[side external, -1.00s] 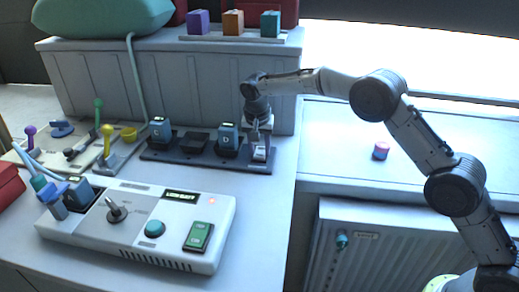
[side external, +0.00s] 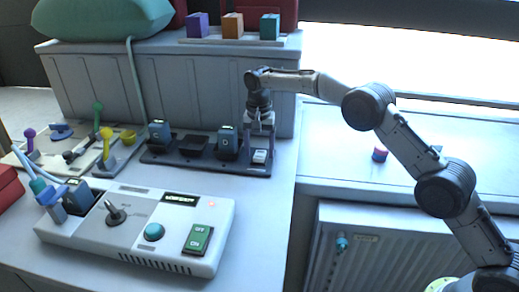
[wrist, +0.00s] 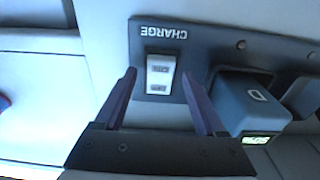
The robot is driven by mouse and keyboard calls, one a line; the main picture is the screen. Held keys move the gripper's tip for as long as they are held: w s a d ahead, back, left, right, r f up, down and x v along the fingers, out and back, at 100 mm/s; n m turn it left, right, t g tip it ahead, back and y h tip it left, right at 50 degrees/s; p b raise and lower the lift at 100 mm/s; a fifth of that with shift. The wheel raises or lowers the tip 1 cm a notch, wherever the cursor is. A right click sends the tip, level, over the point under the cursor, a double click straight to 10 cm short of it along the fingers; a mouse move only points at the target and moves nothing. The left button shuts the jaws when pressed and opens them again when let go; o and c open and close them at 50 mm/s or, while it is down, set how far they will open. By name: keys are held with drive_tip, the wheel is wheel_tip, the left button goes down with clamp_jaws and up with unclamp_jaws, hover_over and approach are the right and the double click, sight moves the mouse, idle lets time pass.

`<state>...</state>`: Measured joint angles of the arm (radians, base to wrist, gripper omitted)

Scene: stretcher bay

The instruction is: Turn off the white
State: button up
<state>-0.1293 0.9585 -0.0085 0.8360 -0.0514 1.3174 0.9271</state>
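A white rocker switch (side external: 260,156) sits at the right end of the dark charging strip (side external: 172,157). In the wrist view the white switch (wrist: 159,74) lies beside the word CHARGE, just beyond the fingertips. Its two halves carry small marks; I cannot tell which half is pressed. My gripper (side external: 260,128) is above the switch, pointing down, apart from it. In the wrist view my gripper (wrist: 160,80) is open and empty, its fingers apart on either side of the switch.
A blue-grey battery (side external: 228,140) stands in the strip left of the switch; another (side external: 159,131) stands further left. A white control box (side external: 120,232) with a green OFF/ON switch (side external: 198,239) is in front. The grey cabinet (side external: 215,92) rises close behind. Table right of the box is clear.

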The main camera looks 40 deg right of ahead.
sight(259, 156)
wheel_tip(259, 156, up, 12)
drive_tip(key=shift+s+a, duration=0.25)
idle(0.5)
idle(0.3)
